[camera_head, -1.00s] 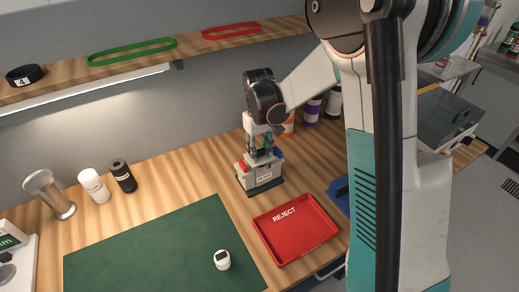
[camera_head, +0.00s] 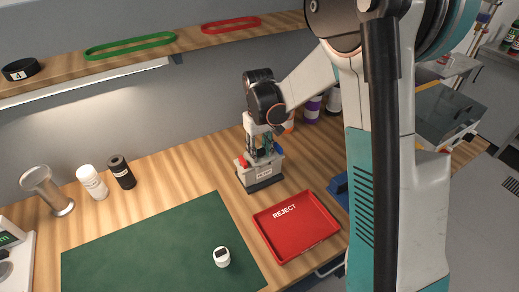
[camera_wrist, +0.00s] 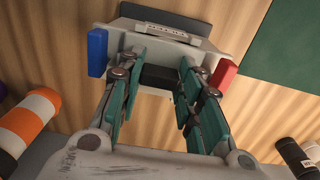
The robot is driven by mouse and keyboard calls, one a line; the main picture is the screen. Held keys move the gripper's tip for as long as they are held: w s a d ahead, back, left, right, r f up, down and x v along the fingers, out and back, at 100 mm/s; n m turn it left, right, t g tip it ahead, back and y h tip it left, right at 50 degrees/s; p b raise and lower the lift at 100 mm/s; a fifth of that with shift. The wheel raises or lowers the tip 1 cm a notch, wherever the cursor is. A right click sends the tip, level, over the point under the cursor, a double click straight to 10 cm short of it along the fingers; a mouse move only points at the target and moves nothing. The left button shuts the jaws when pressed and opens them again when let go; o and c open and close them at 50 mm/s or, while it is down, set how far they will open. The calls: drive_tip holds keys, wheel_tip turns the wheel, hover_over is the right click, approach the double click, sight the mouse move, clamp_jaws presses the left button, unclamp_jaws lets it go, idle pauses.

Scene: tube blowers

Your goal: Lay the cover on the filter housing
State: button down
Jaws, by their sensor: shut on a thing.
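The filter housing (camera_head: 263,173) is a light grey box with a label and a dark base, standing on the wooden bench. It has a red tab (camera_wrist: 223,77) and a blue tab (camera_wrist: 97,52) at its sides. My gripper (camera_head: 264,150) points down right above it. In the wrist view its teal fingers (camera_wrist: 158,84) are shut on a black block between them, seemingly the handle of the cover (camera_wrist: 156,76). The fingers hide most of the cover. I cannot tell whether the cover touches the housing or where its rim lies.
A red REJECT tray (camera_head: 296,228) is in front of the housing. A green mat (camera_head: 150,250) with a small white round part (camera_head: 222,257) lies to the left. Bottles (camera_head: 313,108) stand behind my gripper. A shelf (camera_head: 140,58) runs along the wall above.

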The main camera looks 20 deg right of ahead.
drive_tip(key=c, duration=1.1)
unclamp_jaws()
drive_tip(key=shift+o, duration=0.2)
drive_tip(key=shift+r, duration=0.1)
wheel_tip(320, 180, up, 12)
drive_tip(key=shift+a, duration=0.1)
drive_tip(key=s+r+m+t+b, duration=0.1)
drive_tip(key=s+r+t+b, duration=0.25)
drive_tip(key=s, duration=0.85)
drive_tip(key=s+f+m+t+b, duration=0.1)
drive_tip(key=s+f+t+b, duration=0.1)
drive_tip(key=s, duration=1)
wheel_tip(320, 180, down, 2)
drive_tip(key=shift+s+f+t, duration=0.1)
drive_tip(key=shift+s+t, duration=0.05)
drive_tip(key=shift+t, duration=0.7)
